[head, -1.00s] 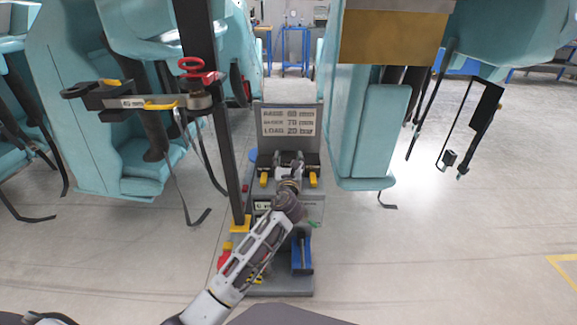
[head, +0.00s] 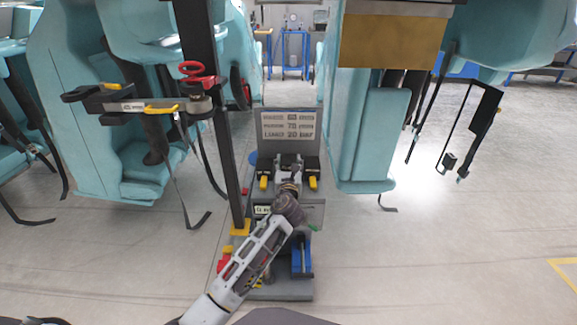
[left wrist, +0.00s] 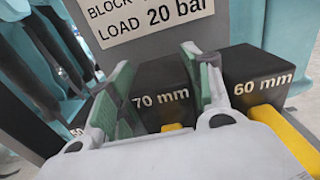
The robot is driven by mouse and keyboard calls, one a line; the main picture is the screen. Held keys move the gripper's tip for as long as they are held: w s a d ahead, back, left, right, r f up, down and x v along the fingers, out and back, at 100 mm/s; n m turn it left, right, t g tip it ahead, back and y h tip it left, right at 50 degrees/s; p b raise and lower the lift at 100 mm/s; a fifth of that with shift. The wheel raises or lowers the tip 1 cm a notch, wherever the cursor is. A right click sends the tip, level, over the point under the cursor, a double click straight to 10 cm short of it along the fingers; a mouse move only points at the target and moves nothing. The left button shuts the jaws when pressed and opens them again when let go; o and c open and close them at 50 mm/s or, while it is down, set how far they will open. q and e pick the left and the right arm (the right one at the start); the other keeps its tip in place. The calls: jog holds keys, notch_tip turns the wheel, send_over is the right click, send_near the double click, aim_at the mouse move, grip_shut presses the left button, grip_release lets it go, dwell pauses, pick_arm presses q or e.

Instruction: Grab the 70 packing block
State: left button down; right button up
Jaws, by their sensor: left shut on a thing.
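The 70 mm block (left wrist: 160,97) is black with white lettering and sits between my left gripper's green-lined fingers in the left wrist view. My left gripper (left wrist: 157,72) is shut on it, one finger on each side. The 60 mm block (left wrist: 258,78) stands close beside the right finger. In the head view my left gripper (head: 289,167) is at the block rack on the cart (head: 285,290), and the 70 mm block is mostly hidden there. My right gripper is not in view.
A sign panel (head: 288,127) stands behind the blocks. Yellow pieces (left wrist: 285,140) sit in front of them. A dark upright post (head: 215,110) with a clamp arm (head: 140,103) rises on the left. Teal seats (head: 372,135) hang on both sides. The floor at right is clear.

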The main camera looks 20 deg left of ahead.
aim_at(289, 162)
pick_arm(q)
jog(key=shift+r, duration=0.7)
jog(key=shift+r+p, duration=0.6)
jog(key=shift+r, duration=0.15)
notch_tip(289, 162, up, 5)
jog(key=shift+f+p, duration=0.1)
jog(key=shift+p, duration=1)
jog(key=shift+r+p, duration=0.45)
jog(key=shift+r, duration=0.8)
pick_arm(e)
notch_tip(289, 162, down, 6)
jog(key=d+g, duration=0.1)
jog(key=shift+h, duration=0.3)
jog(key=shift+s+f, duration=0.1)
